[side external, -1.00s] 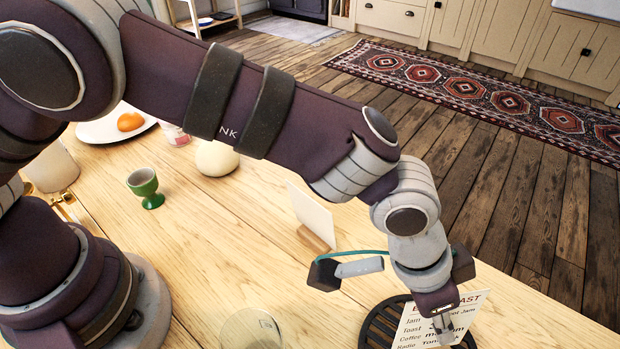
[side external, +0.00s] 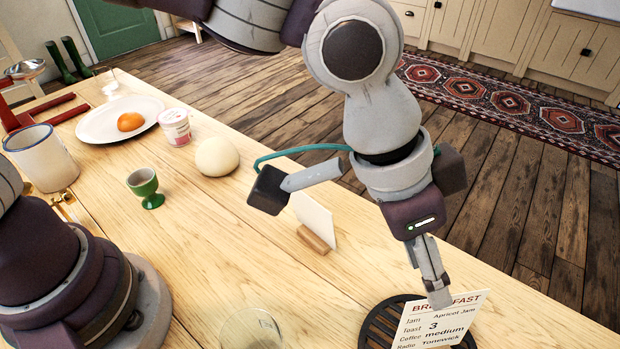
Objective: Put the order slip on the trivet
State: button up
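The order slip (side external: 455,324) is a white card with printed lines headed BREAKFAST. It is over the right part of the dark round slatted trivet (side external: 378,323) at the bottom right, hiding that part. I cannot tell whether the slip lies flat or is tilted. The near edges of both are at the bottom of the picture. My gripper (side external: 440,300) points down, its tips overlapping the slip's top edge and covering part of the heading. The fingers show nearly edge-on, so I cannot tell whether they are apart or touching the slip.
Left of the trivet, a blank white card (side external: 312,214) stands in a wooden holder (side external: 316,240). A clear glass (side external: 252,328) is at the front. A green egg cup (side external: 144,186), pale round object (side external: 216,157), small tub (side external: 175,127), plate (side external: 90,127) and mug (side external: 42,158) stand farther left.

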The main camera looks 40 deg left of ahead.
jog(key=w+a+r+n+t+y, duration=0.15)
jog(key=a+r+n, duration=0.35)
jog(key=a, duration=0.9)
jog(key=s+a+n+t+y, duration=0.1)
jog(key=s+a, duration=0.2)
jog(key=a, duration=0.4)
jog(key=s+a+n+t+y, duration=0.1)
jog(key=s+a+n+y, duration=0.1)
jog(key=a, duration=0.6)
jog(key=shift+s+r+n, duration=0.15)
jog(key=shift+s+n, duration=0.15)
jog(key=shift+s, duration=0.45)
